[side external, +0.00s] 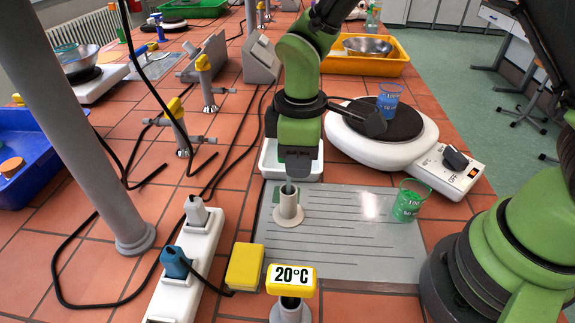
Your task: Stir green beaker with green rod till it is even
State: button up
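The green beaker (409,202) is a small clear beaker with green contents. It stands upright near the right edge of the grey lined mat. My gripper (296,172) points straight down, left of the beaker, above a beige round holder (288,213) on the mat. A short, thin dark piece (288,187) shows between the fingertips and the holder's opening. It may be part of the rod, but its green colour is not clear. The fingers are seen edge-on and dark, so I cannot tell whether they are closed on it.
A power strip (188,262) lies left. The mat's middle is clear.

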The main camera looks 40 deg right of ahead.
grip_shut()
jog(key=shift+r, duration=4.1)
notch_tip(320, 180, up, 8)
jog(key=shift+o, duration=1)
grip_release()
grip_shut()
